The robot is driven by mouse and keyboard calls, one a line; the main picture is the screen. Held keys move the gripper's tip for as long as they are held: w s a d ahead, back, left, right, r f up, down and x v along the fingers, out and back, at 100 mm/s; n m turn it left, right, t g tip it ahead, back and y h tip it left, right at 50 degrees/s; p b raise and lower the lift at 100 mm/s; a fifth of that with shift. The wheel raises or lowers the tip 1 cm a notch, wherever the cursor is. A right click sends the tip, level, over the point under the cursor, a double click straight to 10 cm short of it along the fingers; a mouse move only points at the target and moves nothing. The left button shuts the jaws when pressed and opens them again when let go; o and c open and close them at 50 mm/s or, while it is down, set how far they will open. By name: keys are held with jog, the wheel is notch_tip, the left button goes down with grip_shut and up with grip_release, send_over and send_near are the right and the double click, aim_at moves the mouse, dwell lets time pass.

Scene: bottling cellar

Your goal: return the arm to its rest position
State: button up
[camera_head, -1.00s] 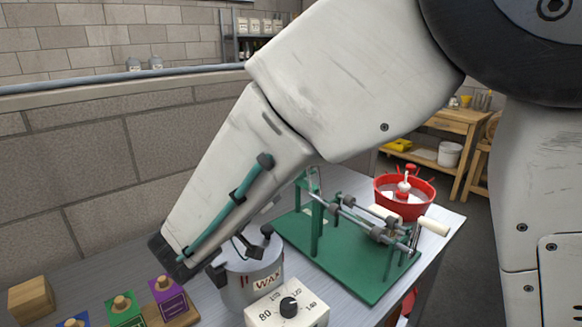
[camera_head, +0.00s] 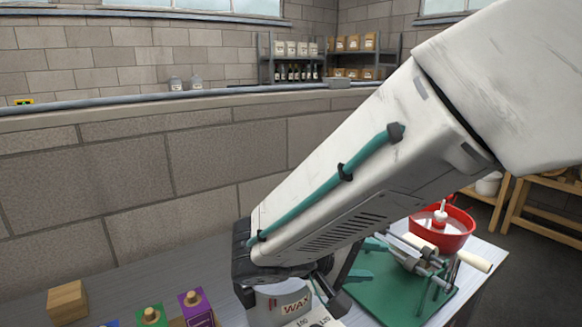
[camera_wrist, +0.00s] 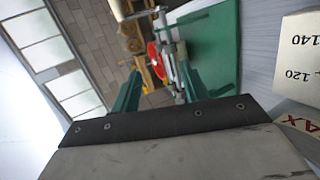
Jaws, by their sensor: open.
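My arm reaches across the head view from upper right to lower left, its forearm raised over the bench. My gripper (camera_wrist: 161,70) shows in the wrist view as two teal fingers set well apart, with nothing held between them. In the head view the gripper is mostly hidden behind the forearm and wrist. Beyond the fingers, the wrist view shows the green-based bench device (camera_wrist: 215,45) and the red basin (camera_wrist: 155,60).
On the bench, the wax pot (camera_head: 268,308) stands just under my wrist, partly covered. The green-based device (camera_head: 385,297) and red basin (camera_head: 455,238) stand to the right. Purple (camera_head: 195,308) and green blocks and a wooden block (camera_head: 67,301) lie left. A block wall (camera_head: 150,170) stands behind.

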jog(key=s+d+r+m+g+y, duration=0.2)
jog(key=s+d+m+g+y, duration=0.1)
jog(key=s+d+y, duration=0.9)
jog(key=s+d+m, duration=0.1)
jog(key=s, duration=0.3)
jog(key=shift+s+d+r+m+g, duration=0.15)
jog(key=shift+s+m+g, duration=0.25)
dwell(0.9)
